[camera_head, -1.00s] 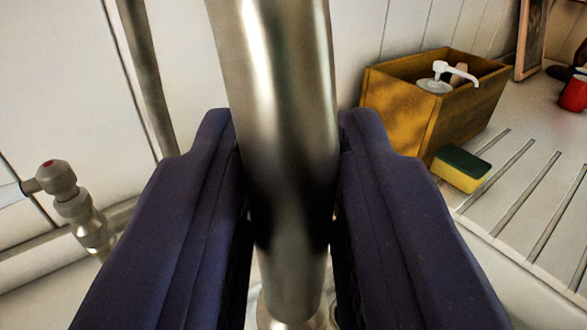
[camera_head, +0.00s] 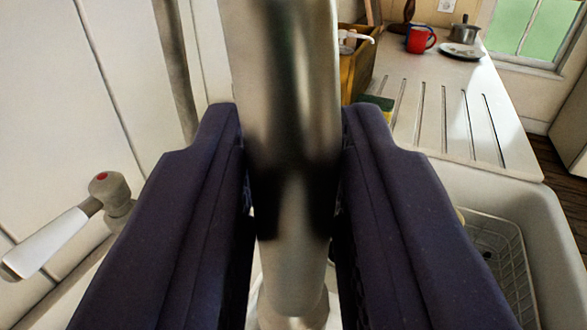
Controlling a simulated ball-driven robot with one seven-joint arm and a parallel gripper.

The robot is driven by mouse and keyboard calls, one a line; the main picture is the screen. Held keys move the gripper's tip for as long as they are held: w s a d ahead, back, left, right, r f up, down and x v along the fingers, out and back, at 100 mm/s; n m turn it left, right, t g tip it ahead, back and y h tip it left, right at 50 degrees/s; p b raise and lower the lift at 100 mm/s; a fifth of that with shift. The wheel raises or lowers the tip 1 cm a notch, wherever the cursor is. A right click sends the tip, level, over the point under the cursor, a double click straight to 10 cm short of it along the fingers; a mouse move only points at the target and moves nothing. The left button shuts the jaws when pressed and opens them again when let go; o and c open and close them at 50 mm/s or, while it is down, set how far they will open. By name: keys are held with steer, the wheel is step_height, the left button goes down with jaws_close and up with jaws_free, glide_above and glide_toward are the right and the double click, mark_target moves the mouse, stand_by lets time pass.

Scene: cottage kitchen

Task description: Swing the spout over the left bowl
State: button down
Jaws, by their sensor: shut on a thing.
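The metal spout (camera_head: 290,90) runs down the middle of the view as a thick shiny tube. My gripper (camera_head: 290,165) has a dark blue finger on each side of the tube and is shut on it. The spout's lower end goes down to a pale metal base (camera_head: 293,305). Part of a sink bowl (camera_head: 480,200) with a white wire rack (camera_head: 495,255) in it shows at the lower right. The left bowl cannot be made out; my fingers hide much of the lower view.
A tap handle with a red dot (camera_head: 105,185) and white lever (camera_head: 45,243) stands at the left. A thin pipe (camera_head: 178,70) rises behind.

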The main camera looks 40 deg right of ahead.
steer(key=shift+w+a, duration=0.1)
steer(key=shift+a, duration=0.15)
steer(key=c, duration=1.1)
jaws_free()
steer(key=p+v, duration=0.1)
steer(key=v, duration=0.6)
steer(key=shift+s+a, duration=0.25)
steer(key=shift+s, duration=0.05)
